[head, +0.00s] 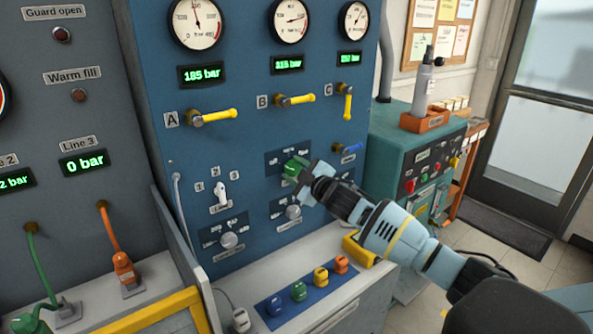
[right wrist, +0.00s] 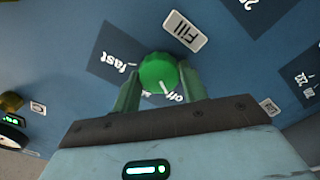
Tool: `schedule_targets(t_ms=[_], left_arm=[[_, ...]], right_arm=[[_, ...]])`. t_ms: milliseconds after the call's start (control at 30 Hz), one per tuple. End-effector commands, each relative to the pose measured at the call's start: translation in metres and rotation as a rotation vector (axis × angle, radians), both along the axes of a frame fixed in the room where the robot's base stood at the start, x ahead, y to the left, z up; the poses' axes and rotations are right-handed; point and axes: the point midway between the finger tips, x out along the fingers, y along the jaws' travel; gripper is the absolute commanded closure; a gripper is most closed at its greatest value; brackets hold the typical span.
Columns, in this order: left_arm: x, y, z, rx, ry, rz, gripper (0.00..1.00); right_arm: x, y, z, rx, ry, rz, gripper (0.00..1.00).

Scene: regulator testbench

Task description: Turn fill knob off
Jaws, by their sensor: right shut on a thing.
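The green fill knob (head: 291,168) is on a dark plate on the blue panel, below the middle of the gauges. My right gripper (head: 305,178) reaches it from the right and is shut on it. In the right wrist view the round green knob (right wrist: 158,72) sits between the two green fingers (right wrist: 158,88). Its white pointer line points down toward the "off" label (right wrist: 177,97). The "fast" label (right wrist: 117,61) is on the other side, and the word between them is partly hidden. The "Fill" tag (right wrist: 185,31) shows beside the knob. My left gripper is not in view.
Yellow levers A (head: 213,116), B (head: 295,100) and C (head: 347,100) stick out above. A white selector (head: 222,194) and grey knobs (head: 229,240) are lower on the panel. Several coloured plugs lie on a blue mat (head: 268,307) on the ledge below.

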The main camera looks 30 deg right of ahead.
Motion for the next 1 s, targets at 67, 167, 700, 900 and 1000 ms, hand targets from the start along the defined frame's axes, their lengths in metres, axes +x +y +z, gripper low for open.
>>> schedule_targets(t_ms=[67, 167, 700, 900, 1000], left_arm=[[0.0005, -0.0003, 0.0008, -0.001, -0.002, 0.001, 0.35], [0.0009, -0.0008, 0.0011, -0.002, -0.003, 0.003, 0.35], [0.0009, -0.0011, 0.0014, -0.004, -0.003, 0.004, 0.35], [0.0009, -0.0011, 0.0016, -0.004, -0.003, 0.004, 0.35], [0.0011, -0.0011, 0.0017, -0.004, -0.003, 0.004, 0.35]], right_arm=[[-0.0001, -0.0002, -0.0001, -0.013, -0.001, 0.0, 0.8], [0.0, -0.0002, -0.0003, -0.021, -0.001, -0.001, 0.8], [0.0, -0.0002, -0.0006, -0.022, -0.001, -0.001, 0.35], [0.0, -0.0002, -0.0003, -0.021, -0.001, -0.001, 0.35], [-0.0014, -0.0003, -0.0006, -0.021, -0.001, -0.001, 0.35]])
